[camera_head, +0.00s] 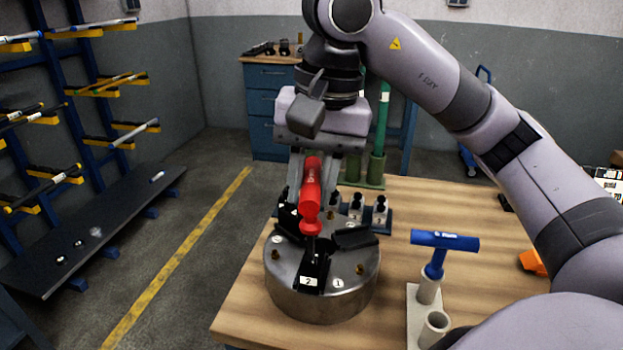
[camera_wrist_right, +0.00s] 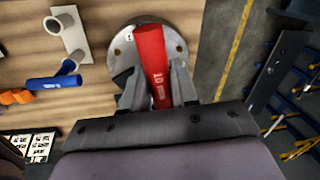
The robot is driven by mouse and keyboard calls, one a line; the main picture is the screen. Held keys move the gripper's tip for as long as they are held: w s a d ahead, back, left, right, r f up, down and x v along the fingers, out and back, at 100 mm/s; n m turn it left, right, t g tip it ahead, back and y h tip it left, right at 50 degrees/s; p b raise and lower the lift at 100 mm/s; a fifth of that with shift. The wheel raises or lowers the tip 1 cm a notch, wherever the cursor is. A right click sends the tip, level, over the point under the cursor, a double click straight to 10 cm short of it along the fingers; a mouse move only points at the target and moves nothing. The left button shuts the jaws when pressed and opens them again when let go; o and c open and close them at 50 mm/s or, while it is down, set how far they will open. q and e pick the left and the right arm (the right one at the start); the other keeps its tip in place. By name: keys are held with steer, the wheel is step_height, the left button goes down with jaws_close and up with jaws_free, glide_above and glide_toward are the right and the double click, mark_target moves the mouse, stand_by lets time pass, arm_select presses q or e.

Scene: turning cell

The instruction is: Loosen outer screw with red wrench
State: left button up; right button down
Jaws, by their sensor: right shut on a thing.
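The red wrench (camera_head: 311,188) stands nearly upright over the round metal chuck (camera_head: 322,293), its lower end at the jaw marked 2. My right gripper (camera_head: 312,172) is shut on the red handle from behind. In the right wrist view the red wrench (camera_wrist_right: 151,65) lies between the fingers of my right gripper (camera_wrist_right: 154,85), with the chuck (camera_wrist_right: 122,52) beyond. The outer screw and the wrench tip are too small or hidden, so I cannot tell whether they are engaged. My left gripper is not in view.
A blue T-handled wrench (camera_head: 436,245) stands in a holder (camera_head: 414,310) right of the chuck. Small parts (camera_head: 380,208) stand in a dark rack behind it. An orange object (camera_head: 533,262) lies at the right. The wooden table (camera_head: 468,205) is clear between them.

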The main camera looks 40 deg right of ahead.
steer(key=shift+n, duration=1.1)
steer(key=shift+a+n+g, duration=0.1)
steer(key=shift+n+g, duration=0.2)
steer(key=shift+n, duration=1.1)
steer(key=shift+p, duration=0.3)
steer(key=shift+n, duration=1.4)
steer(key=shift+p, duration=0.3)
steer(key=shift+a+n+g+p, duration=0.1)
steer(key=shift+n+g+p, duration=0.25)
steer(key=shift+n, duration=1.05)
